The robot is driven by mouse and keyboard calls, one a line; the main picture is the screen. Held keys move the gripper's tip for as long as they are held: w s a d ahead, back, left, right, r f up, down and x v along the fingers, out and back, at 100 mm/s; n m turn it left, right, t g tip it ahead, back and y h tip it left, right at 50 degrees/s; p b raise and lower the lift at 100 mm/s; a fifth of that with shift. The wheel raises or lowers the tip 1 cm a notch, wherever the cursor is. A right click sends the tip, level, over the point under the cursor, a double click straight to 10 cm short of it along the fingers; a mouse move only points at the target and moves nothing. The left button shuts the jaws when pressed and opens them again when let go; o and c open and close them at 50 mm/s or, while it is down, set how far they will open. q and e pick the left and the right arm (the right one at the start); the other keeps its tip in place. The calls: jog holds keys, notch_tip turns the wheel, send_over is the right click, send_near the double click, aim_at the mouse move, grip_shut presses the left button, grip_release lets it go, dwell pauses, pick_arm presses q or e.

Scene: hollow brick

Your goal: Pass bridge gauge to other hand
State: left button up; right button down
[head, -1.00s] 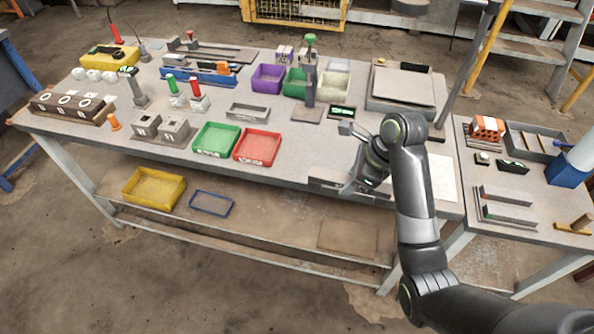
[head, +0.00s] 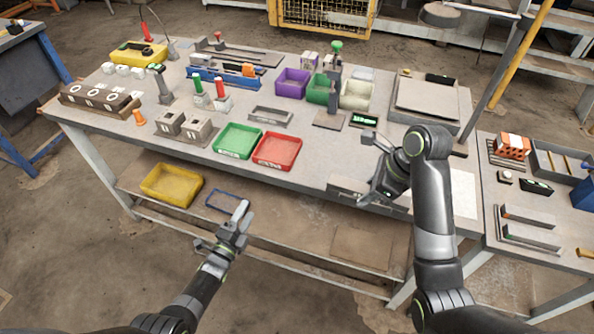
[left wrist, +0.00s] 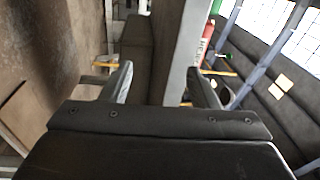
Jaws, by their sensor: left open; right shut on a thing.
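My right gripper (head: 374,192) is over the front edge of the workbench, right of the red tray, with its fingers pointing down and to the left. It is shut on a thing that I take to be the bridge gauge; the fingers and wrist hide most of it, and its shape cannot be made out. My left gripper (head: 243,216) is in front of the bench, below the green and red trays and well left of my right gripper. It is open and empty. In the left wrist view its two fingers (left wrist: 160,86) stand apart with nothing between them.
The workbench (head: 310,170) carries a green tray (head: 238,141), a red tray (head: 277,151), grey blocks (head: 185,125) and several bins. A yellow bin (head: 171,185) and a blue frame (head: 222,201) are on the lower shelf. A side table (head: 497,200) stands at the right.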

pick_arm(q)
jog(key=w+d+r+m+g+h, duration=0.35)
jog(key=d+r+m+h, duration=0.55)
jog(key=r+m, duration=0.4)
jog(key=m+g+h, duration=0.1)
jog(key=m+g, duration=1.9)
jog(key=m, duration=0.3)
send_near(347, 185)
jog(key=x, duration=0.6)
jog(key=f+x, duration=0.1)
jog(key=x, duration=0.3)
